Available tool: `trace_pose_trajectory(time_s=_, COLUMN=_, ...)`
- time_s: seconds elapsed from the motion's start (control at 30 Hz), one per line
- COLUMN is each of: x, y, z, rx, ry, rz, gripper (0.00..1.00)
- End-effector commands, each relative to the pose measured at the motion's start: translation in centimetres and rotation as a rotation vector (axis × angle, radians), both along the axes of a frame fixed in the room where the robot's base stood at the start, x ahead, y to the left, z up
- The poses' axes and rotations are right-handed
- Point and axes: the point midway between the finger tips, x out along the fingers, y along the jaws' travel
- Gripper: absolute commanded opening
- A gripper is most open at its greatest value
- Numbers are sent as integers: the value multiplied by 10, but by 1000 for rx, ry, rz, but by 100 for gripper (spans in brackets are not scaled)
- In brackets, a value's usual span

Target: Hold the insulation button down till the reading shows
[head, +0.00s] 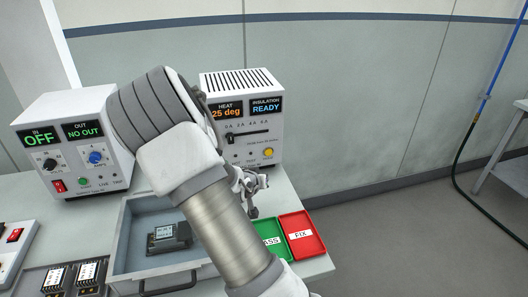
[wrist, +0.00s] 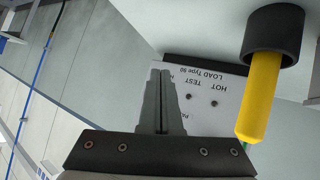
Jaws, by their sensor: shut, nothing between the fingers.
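The load box (head: 243,95) stands on the bench behind my arm. Its INSULATION display (head: 266,106) reads READY, and its HEAT display (head: 227,111) reads 25 deg. The yellow insulation button (head: 268,152) is at the lower right of its front. In the wrist view the yellow button (wrist: 262,95) sticks out of a black collar at the right. My gripper (wrist: 158,78) is shut and empty, to the left of the button and apart from it. In the head view my gripper (head: 254,184) is just below the box front, partly behind my arm.
A second box (head: 75,140) at the left shows IN OFF and OUT NO OUT. A grey tray (head: 125,250) holds a dark module (head: 168,238). A green tray (head: 271,236) and a red tray (head: 304,249), labelled FIX, lie at the bench's right edge.

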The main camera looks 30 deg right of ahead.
Motion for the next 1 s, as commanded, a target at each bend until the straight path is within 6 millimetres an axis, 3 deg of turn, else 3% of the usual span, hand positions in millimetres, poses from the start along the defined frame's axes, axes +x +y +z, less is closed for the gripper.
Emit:
trace_pose_trajectory(time_s=0.1, x=0, y=-24, z=-8, rx=-143, ry=-3, rz=-24, gripper=0)
trace_pose_trajectory(time_s=0.33, x=1, y=-49, z=-7, rx=-320, ry=-23, rz=-42, gripper=0)
trace_pose_trajectory(time_s=0.83, x=2, y=-53, z=-5, rx=-354, ry=-29, rz=-45, gripper=0)
trace_pose_trajectory(time_s=1.0, x=13, y=-56, z=-5, rx=-355, ry=-31, rz=-47, gripper=0)
